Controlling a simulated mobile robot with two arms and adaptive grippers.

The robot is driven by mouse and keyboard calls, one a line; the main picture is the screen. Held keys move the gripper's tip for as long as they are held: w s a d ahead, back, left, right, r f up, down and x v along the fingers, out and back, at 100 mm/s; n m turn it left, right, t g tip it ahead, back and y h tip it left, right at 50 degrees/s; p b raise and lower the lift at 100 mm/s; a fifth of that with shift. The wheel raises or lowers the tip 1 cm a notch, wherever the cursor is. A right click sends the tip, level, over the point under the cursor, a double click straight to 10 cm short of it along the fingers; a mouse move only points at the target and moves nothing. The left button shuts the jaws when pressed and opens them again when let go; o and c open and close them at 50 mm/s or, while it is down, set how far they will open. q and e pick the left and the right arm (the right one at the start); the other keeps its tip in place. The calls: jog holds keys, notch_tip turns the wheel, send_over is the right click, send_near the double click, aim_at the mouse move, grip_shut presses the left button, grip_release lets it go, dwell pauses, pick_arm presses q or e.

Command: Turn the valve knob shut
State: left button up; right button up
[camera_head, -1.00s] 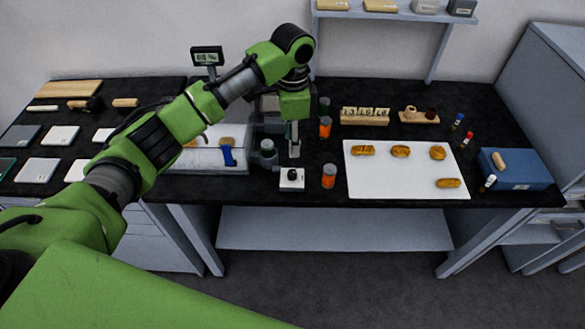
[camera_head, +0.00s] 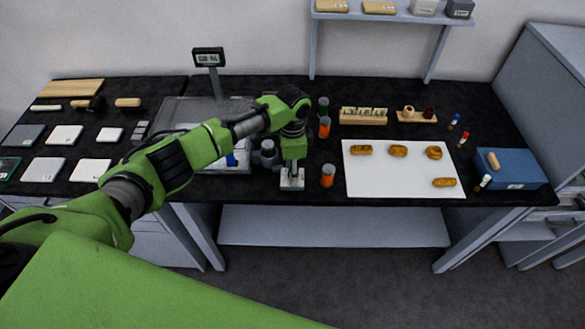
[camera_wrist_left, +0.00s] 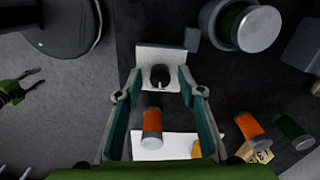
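The valve knob (camera_wrist_left: 160,76) is a small round black knob with a pale pointer mark, on a white square base (camera_head: 292,183) near the bench's front edge. My left gripper (camera_head: 291,172) points down right over it and hides the knob in the head view. In the left wrist view the left gripper's fingers (camera_wrist_left: 160,83) are wide apart, with the knob between their tips and gaps on both sides. My right gripper (camera_wrist_left: 28,86) shows at the left edge of the left wrist view, fingers apart and empty, away from the knob.
An orange jar with a grey lid (camera_head: 328,176) stands close right of the base. A grey cylinder (camera_head: 267,156) stands behind left. Another orange jar (camera_head: 324,128) is farther back. A white board (camera_head: 390,178) with several brown pieces lies right. A scale display (camera_head: 208,58) stands behind.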

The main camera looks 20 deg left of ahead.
pick_arm(q)
grip_shut()
jog(key=n+p, duration=0.1)
jog(key=n, duration=0.1)
jog(key=n+p, duration=0.1)
jog(key=p, duration=0.1)
jog(key=shift+r+n, duration=0.2)
jog(key=shift+n, duration=0.2)
jog(key=n+p, duration=0.1)
jog(key=n, duration=0.2)
jog(key=shift+n+p, duration=0.3)
jog(key=shift+p, duration=0.1)
jog(key=shift+f+n, duration=0.1)
jog(key=shift+n, duration=0.9)
jog(key=n, duration=0.2)
jog(key=shift+w+n, duration=0.1)
jog(key=shift+n, duration=0.2)
jog(key=n, duration=0.5)
jog(key=shift+n, duration=0.4)
